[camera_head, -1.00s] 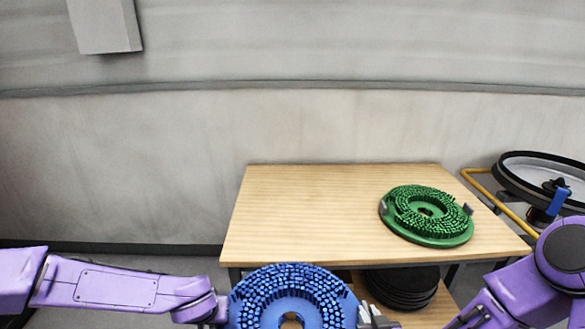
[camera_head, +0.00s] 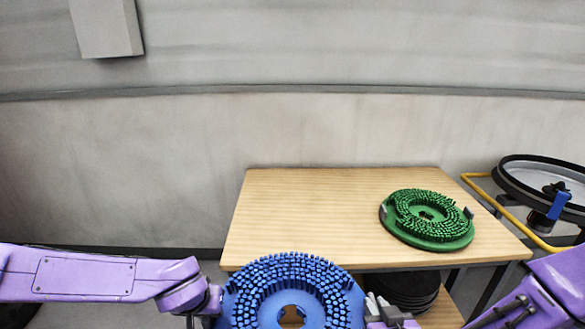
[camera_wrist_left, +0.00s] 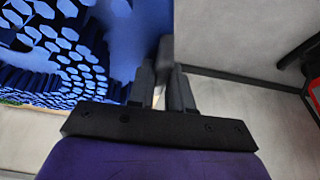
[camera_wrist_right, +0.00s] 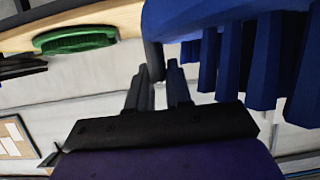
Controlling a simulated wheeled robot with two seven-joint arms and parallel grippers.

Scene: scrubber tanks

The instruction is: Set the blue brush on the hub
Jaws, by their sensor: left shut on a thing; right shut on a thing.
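The blue brush (camera_head: 262,285) is a round disc with bristles facing up and a central hole, at the bottom middle of the head view, its lower part cut off. My left gripper (camera_head: 214,303) is shut on a grey lug at its left edge; the left wrist view shows the fingers (camera_wrist_left: 168,88) on that lug. My right gripper (camera_head: 374,310) is shut on the lug at its right edge, as the right wrist view (camera_wrist_right: 156,82) shows. The brush is held up in front of the table. I cannot clearly tell which part is the hub.
A wooden table (camera_head: 300,215) stands ahead, with a green brush (camera_head: 440,232) on its right half. Black discs (camera_head: 408,290) are stacked below it. At the far right is a black-rimmed round part (camera_head: 510,185) with a blue piece (camera_head: 558,204) and yellow rail (camera_head: 480,188). The table's left half is clear.

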